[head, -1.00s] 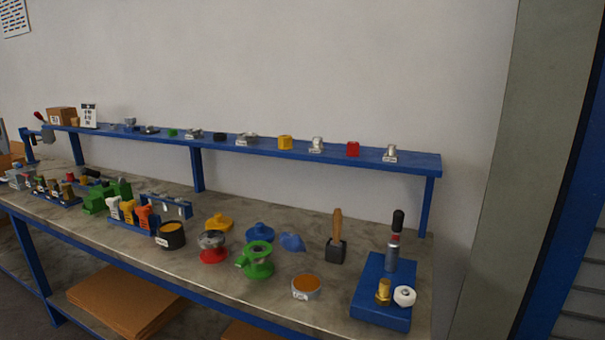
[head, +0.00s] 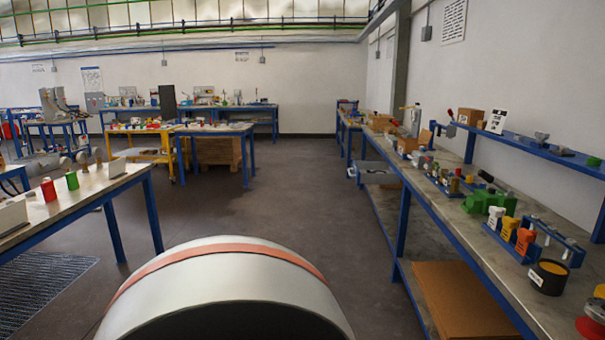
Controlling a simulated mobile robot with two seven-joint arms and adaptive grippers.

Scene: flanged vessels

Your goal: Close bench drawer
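Neither of my grippers is in view.
The dark floor (head: 305,190) of the aisle is clear up to the drawer. A workbench (head: 78,205) with bottles stands at the left. A blue-legged table (head: 216,130) and a yellow cart (head: 140,129) stand farther back. A brown board (head: 462,305) lies on the right bench's lower shelf.

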